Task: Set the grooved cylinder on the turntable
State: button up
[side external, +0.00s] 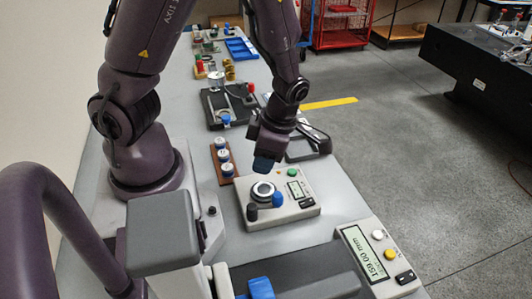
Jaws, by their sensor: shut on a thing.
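My gripper (264,167) points down, its dark body ending in a blue part, just above and behind a light grey instrument (304,211). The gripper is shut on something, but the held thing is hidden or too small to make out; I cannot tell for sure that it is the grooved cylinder. A round metallic ring with a dark rim, which looks like the turntable (263,190), sits on top of the instrument. The gripper's end appears a little above it, and the exact gap cannot be told.
A blue knob (278,199) and a black knob (251,213) stand by the ring. A brown rack (214,166) with white-topped pieces lies to the left. A display unit (368,257) is at front right. A black-based device (214,110) stands behind. Bare table shows around the instrument.

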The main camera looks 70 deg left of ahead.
aim_at(260, 191)
jog(key=shift+f, duration=2.75)
jog(key=shift+f, duration=0.5)
jog(key=o, duration=1.4)
jog(key=shift+r, duration=3.55)
